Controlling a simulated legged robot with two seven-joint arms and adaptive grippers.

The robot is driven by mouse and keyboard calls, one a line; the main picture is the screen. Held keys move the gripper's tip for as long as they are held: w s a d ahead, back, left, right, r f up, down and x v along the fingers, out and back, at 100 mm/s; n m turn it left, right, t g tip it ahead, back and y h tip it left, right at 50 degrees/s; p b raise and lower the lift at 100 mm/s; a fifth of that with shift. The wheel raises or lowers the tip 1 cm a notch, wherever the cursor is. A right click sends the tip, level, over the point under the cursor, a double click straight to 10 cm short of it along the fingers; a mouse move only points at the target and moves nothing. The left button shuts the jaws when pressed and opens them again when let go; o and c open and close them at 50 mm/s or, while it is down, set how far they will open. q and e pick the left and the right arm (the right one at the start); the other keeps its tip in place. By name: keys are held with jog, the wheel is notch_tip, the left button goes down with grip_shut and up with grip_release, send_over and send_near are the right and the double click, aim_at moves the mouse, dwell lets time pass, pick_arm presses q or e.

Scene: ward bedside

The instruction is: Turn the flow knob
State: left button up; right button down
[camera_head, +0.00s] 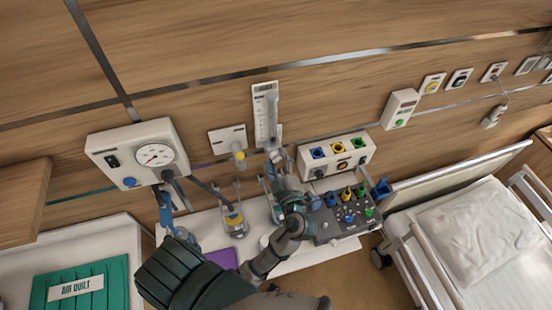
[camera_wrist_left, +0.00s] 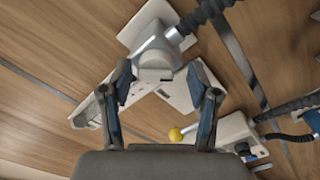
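The flow meter (camera_head: 265,112) is a tall clear tube on a white backing plate on the wooden wall. Its lower end is partly hidden behind my left gripper (camera_head: 273,163). In the left wrist view, a pale grey round knob (camera_wrist_left: 155,66) sits on a rounded grey body. My left gripper (camera_wrist_left: 158,80) is open there, with one finger on each side of the knob. Gaps show between the fingers and the knob, so nothing appears held. My right gripper is not in view.
A gauge box (camera_head: 140,155) is on the wall at left, and a white plate with a yellow knob (camera_head: 239,155) is nearer. A box with coloured sockets (camera_head: 337,155) is at right. Below are a shelf with a coloured-connector panel (camera_head: 330,228) and a bed (camera_head: 478,240). Dark hoses cross the wrist view.

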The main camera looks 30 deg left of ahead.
pick_arm(q)
jog(key=c, duration=0.4)
jog(key=shift+w+d, duration=0.1)
jog(key=c, duration=0.4)
jog(key=shift+d+f, duration=0.1)
jog(key=shift+d, duration=0.1)
jog(key=shift+c, duration=1)
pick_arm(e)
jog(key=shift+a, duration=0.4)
